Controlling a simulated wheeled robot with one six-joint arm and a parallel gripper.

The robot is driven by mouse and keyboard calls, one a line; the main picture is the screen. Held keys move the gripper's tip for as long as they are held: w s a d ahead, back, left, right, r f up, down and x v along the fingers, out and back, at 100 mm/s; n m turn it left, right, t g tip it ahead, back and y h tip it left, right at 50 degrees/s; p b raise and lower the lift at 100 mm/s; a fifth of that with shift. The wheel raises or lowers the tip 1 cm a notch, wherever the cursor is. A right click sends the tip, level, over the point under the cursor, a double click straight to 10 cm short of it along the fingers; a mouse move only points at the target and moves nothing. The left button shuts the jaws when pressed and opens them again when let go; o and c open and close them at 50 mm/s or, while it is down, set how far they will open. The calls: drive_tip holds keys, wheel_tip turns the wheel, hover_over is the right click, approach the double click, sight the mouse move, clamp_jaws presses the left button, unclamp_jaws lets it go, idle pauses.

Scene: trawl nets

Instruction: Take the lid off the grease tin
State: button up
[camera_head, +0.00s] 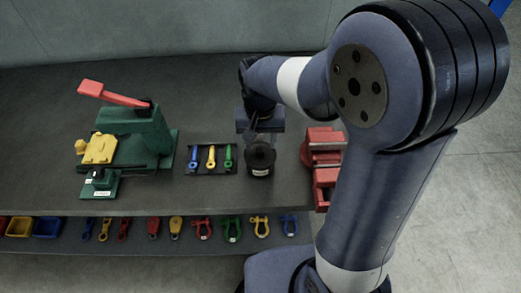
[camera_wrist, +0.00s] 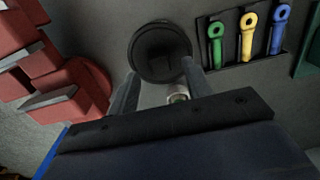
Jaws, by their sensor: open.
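The grease tin (camera_head: 260,168) stands on the dark bench, a dark round can with a small white label low on its side. Its round black lid (camera_head: 260,153) is on top and also shows in the wrist view (camera_wrist: 160,48). My gripper (camera_wrist: 160,70) is open. In the wrist view its two fingers reach toward the near left and right edges of the lid; I cannot tell whether they touch it. In the head view my gripper (camera_head: 257,127) is just behind the tin, pointing down, its fingertips partly hidden.
A red vise (camera_head: 323,160) stands close to the right of the tin. A dark tray with blue, yellow and green tools (camera_head: 211,158) lies close to the left. A green machine with a red lever (camera_head: 135,135) stands farther left. Shackles and bins sit on a lower shelf (camera_head: 140,243).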

sight(260, 152)
drive_tip(key=shift+s+f, duration=0.1)
drive_tip(key=shift+f, duration=1.05)
clamp_jaws()
